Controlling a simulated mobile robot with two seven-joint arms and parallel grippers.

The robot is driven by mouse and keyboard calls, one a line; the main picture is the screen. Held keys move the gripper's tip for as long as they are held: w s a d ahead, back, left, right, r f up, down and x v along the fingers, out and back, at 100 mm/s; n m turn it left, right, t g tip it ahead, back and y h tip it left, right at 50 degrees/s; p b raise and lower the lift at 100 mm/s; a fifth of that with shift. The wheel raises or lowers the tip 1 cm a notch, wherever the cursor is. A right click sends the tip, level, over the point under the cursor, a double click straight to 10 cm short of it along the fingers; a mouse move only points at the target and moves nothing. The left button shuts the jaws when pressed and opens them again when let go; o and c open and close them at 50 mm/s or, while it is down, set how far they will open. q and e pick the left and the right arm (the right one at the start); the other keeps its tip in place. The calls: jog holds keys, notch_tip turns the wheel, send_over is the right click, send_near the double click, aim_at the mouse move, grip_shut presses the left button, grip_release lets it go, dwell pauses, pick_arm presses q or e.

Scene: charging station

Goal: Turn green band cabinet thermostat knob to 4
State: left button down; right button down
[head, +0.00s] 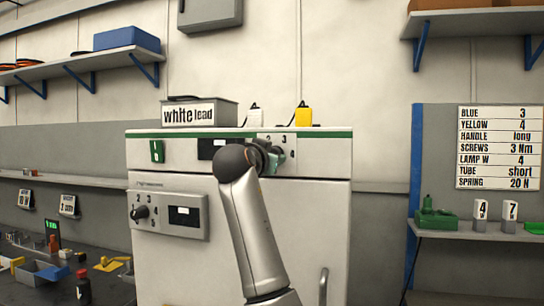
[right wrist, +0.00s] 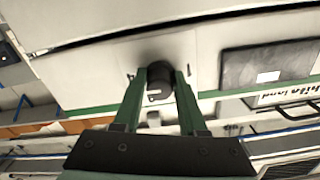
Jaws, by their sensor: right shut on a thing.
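The cabinet (head: 300,222) is white with a green band (head: 330,134) along its top. The dial plate (head: 262,139) at its upper right shows the numerals 2, 3 and 4. The dark knob (right wrist: 158,78) is between the green fingers of my right gripper (right wrist: 160,84) in the right wrist view. In the head view my right gripper (head: 274,159) covers the knob on the dial plate. The gripper is shut on the knob. Where the knob's mark points is too unclear to tell. My left gripper is not in view.
A second knob (head: 141,212) sits on a lower grey panel (head: 200,226) with numerals and a small display. A "white lead" box (head: 199,112) and two plugged adapters stand on top. A settings board (head: 499,147) hangs at right. A cluttered bench (head: 60,256) is at left.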

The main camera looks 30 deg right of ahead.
jog(key=shift+f, duration=0.15)
jog(key=shift+c, duration=2.3)
grip_release()
jog(key=shift+s+a, duration=0.1)
jog(key=b+v, duration=0.4)
jog(key=v, duration=0.8)
jog(key=shift+s, duration=0.1)
